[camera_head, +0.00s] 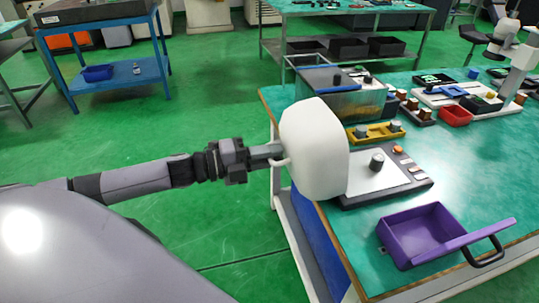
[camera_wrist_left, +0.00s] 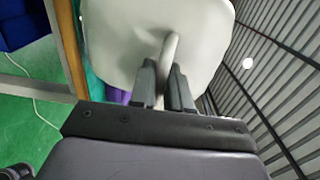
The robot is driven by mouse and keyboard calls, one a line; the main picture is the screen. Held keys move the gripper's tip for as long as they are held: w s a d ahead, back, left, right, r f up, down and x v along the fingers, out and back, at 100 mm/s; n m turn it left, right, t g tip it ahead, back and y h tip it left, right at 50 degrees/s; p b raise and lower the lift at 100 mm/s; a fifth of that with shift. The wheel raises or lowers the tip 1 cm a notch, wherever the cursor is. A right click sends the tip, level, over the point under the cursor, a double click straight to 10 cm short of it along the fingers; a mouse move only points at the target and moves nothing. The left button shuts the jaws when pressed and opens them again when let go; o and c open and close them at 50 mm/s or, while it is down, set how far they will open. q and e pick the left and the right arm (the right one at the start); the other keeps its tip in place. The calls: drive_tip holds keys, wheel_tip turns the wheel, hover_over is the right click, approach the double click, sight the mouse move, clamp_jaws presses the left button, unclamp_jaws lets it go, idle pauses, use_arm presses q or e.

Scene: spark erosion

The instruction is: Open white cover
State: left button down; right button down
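My left gripper (camera_head: 278,153) reaches in from the left at the cover's outer face. In the left wrist view the white cover (camera_wrist_left: 125,40) fills the upper middle, and its curved handle (camera_wrist_left: 171,50) passes between the two black fingers of my left gripper (camera_wrist_left: 163,85). The fingers appear closed around the handle. The cover's lower edge is partly hidden in the head view. My right gripper is not in view.
A purple open bin (camera_head: 415,236) with a black handle sits at the table's front. A yellow block with knobs (camera_head: 374,132), a metal tank (camera_head: 340,95) and a red tray (camera_head: 455,116) stand behind. The green table (camera_head: 480,180) is clear at right.

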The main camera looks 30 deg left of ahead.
sight(285, 142)
use_arm(q)
drive_tip(key=shift+r, duration=0.3)
drive_tip(key=r+p, duration=0.1)
drive_tip(key=w+d+r, duration=0.1)
drive_tip(key=p, duration=0.1)
drive_tip(key=shift+w+d+r+p, duration=0.25)
drive_tip(key=shift+w+r+p, duration=0.1)
drive_tip(key=shift+w+r, duration=0.05)
drive_tip(key=shift+w+d+r, duration=0.1)
drive_tip(key=shift+w+d, duration=0.1)
drive_tip(key=c, duration=1.3)
unclamp_jaws()
drive_tip(key=shift+s+a, duration=0.1)
